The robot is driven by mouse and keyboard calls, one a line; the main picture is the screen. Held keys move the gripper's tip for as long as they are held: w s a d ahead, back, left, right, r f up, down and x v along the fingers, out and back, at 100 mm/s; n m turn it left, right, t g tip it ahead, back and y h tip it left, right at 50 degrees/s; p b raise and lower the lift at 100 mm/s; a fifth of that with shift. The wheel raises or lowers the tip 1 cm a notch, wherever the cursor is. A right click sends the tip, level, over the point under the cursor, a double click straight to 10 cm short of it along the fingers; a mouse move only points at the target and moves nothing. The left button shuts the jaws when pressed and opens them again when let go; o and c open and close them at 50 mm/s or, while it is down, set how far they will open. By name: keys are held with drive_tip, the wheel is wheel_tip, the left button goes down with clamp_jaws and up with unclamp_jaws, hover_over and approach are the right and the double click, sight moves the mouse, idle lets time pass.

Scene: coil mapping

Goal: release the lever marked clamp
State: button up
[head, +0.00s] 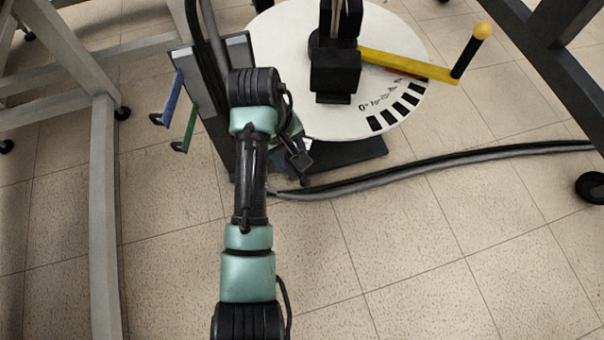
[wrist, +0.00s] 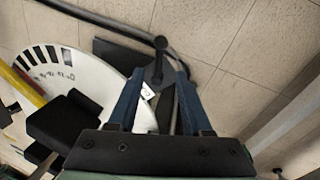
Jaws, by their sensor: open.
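In the wrist view a black lever with a round knob (wrist: 160,44) stands up from a dark base, with a small white tag (wrist: 148,92) beside it. The tag's writing is too small to read, so I cannot tell if this is the clamp lever. My gripper (wrist: 161,76) is open, with its two blue fingers on either side of the lever, as seen from the wrist. I cannot tell whether they touch it. In the head view a dark lever end (head: 300,159) shows just right of my arm, which hides most of the gripper.
A white dial disc (head: 310,120) with black marks carries a yellow crank arm (head: 408,65) with a yellow-tipped handle. A blue lever (head: 172,98) and a green lever (head: 187,128) stick out at left. A thick grey cable (head: 430,166) crosses the floor. Table legs flank both sides.

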sight(300, 174)
drive_tip(key=f+b, duration=0.1)
drive_tip(key=f, duration=0.2)
drive_tip(key=d+f+b, duration=0.1)
drive_tip(key=f+b, duration=0.1)
drive_tip(key=f, duration=0.1)
drive_tip(key=w+f+b, duration=0.1)
drive_tip(key=f, duration=0.3)
drive_tip(key=shift+d+b, duration=0.35)
drive_tip(key=shift+b, duration=0.05)
clamp_jaws()
idle(0.8)
